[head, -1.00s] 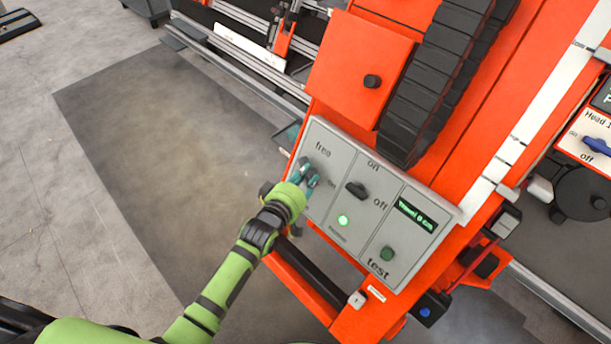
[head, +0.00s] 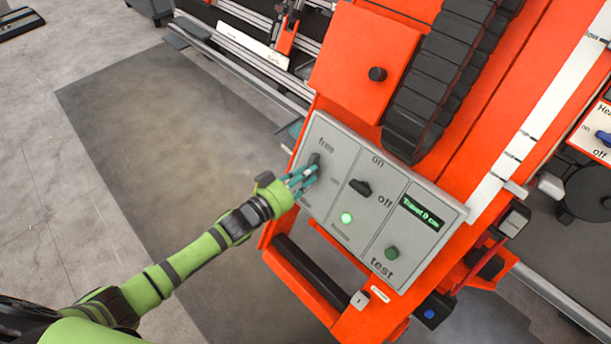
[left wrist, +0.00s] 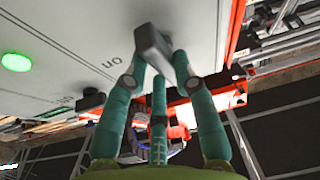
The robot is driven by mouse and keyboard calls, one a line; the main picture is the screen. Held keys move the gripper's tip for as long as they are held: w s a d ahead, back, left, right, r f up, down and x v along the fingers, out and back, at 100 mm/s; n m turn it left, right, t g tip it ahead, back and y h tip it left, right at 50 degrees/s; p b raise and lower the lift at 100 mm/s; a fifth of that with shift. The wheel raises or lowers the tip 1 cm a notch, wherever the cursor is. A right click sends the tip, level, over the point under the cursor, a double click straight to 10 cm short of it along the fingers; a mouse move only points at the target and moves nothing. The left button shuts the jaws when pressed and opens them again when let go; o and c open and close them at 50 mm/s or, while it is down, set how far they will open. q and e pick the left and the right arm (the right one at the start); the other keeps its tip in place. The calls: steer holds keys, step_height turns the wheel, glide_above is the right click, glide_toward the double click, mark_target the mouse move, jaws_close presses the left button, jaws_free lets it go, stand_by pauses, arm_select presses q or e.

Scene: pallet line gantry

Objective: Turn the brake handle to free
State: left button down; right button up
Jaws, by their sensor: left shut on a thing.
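The brake handle (head: 315,159) is a small dark grey lever on the left section of the light grey control panel (head: 345,151). Its visible end lies just below the printed word "free". My left gripper (head: 307,174), with teal fingers, is shut on the handle and partly covers it. In the left wrist view the handle (left wrist: 152,47) shows as a grey block between the fingertips (left wrist: 160,62). A label below the handle is too small to read. My right gripper is not in view.
Close right of the handle are a black on/off knob (head: 360,187), a lit green lamp (head: 346,218), a green test button (head: 391,252) and a travel display (head: 421,213) reading 0 cm. A black bar (head: 312,272) runs below the panel. Open floor lies left.

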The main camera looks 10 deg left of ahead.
arm_select(q)
steer(key=shift+a+m+h, duration=0.1)
steer(key=shift+m+h, duration=0.4)
steer(key=shift+m, duration=0.4)
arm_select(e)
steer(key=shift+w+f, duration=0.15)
arm_select(q)
steer(key=c, duration=1)
jaws_free()
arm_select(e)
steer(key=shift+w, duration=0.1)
arm_select(q)
steer(key=v, duration=1.2)
steer(key=shift+r, duration=0.2)
steer(key=shift+w, duration=0.1)
